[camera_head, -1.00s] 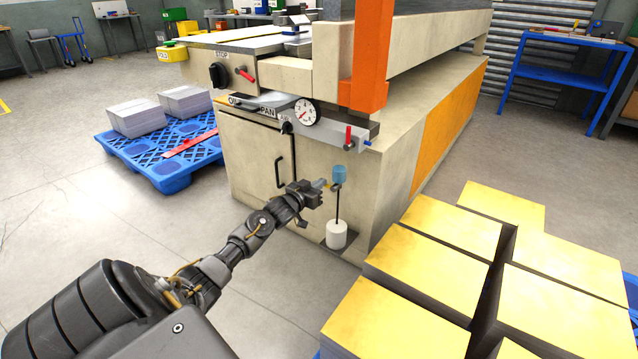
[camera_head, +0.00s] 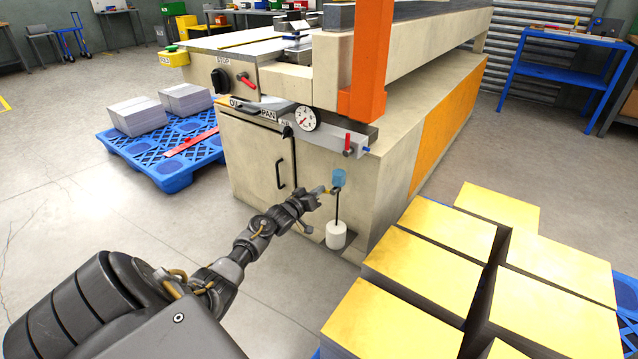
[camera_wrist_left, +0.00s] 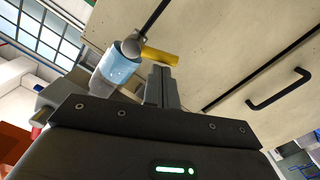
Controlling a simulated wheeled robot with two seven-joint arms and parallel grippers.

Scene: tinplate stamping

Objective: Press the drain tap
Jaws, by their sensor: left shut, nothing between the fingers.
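The drain tap (camera_head: 333,190) is a small yellow lever under a light blue bowl (camera_head: 339,178) on the front of the beige machine. In the left wrist view the yellow tap (camera_wrist_left: 161,56) sticks out beside the blue bowl (camera_wrist_left: 118,66). My left gripper (camera_head: 324,191) is shut and empty, with its tips just at the tap. In the wrist view the closed fingers (camera_wrist_left: 161,72) end right by the yellow lever; I cannot tell whether they touch it. My right gripper is not in view.
A white container (camera_head: 336,235) stands below the tap, with a thin dark tube above it. Stacks of yellow sheets (camera_head: 430,262) fill the right foreground. A blue pallet (camera_head: 170,175) lies at left. The machine's cabinet door has a black handle (camera_head: 280,174).

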